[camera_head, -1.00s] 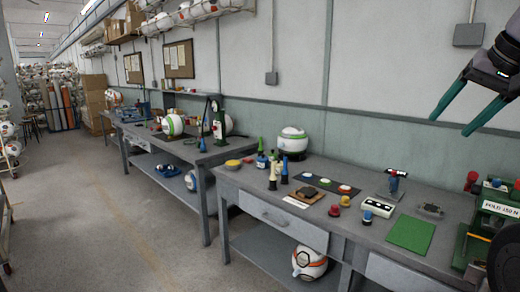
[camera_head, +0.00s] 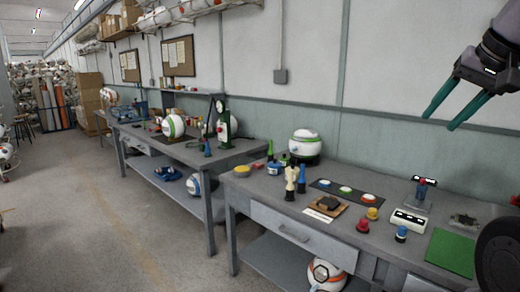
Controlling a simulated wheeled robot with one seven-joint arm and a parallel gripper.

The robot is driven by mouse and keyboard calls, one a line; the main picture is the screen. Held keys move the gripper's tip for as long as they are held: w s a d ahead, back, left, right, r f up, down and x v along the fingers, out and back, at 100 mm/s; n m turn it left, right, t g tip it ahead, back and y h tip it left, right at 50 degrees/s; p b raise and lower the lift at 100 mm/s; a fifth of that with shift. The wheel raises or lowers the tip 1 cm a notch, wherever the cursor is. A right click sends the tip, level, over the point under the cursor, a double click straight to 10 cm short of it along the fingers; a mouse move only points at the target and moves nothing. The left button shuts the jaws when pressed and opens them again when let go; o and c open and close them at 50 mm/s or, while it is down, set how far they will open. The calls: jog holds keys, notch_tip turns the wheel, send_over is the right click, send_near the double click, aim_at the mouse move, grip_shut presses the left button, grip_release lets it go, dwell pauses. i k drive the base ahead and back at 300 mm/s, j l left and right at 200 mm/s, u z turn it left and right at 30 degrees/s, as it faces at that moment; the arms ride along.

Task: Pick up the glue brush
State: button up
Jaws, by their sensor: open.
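I cannot make out for certain which item is the glue brush. Small upright items stand on the near grey workbench (camera_head: 262,207): a cream bottle-like one (camera_head: 290,183), a blue one (camera_head: 301,180) and a small blue-and-white pot (camera_head: 274,169). A blue-and-red tool (camera_head: 422,186) stands upright further right on the bench. My gripper (camera_head: 438,122) is at the upper right, with two teal fingers apart and nothing between them. It is above the bench in the picture, apart from everything on it.
The near bench also holds a green mat (camera_head: 452,251), a white box with dark buttons (camera_head: 408,219), a dark strip with coloured discs (camera_head: 344,190), red and yellow knobs and a white ball (camera_head: 305,143) on a dark stand. A second bench (camera_head: 185,150) stands beyond.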

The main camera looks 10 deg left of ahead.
aim_at(271, 153)
jog(key=i+j, duration=0.45)
jog(key=j, duration=0.25)
jog(key=i+j, duration=0.5)
jog(key=j, duration=0.2)
jog(key=i+j+u, duration=0.1)
jog(key=i+j, duration=0.35)
jog(key=j, duration=0.3)
jog(key=i+j, duration=0.5)
jog(key=j, duration=0.15)
jog(key=i+j, duration=0.5)
jog(key=j, duration=0.2)
jog(key=u, duration=0.05)
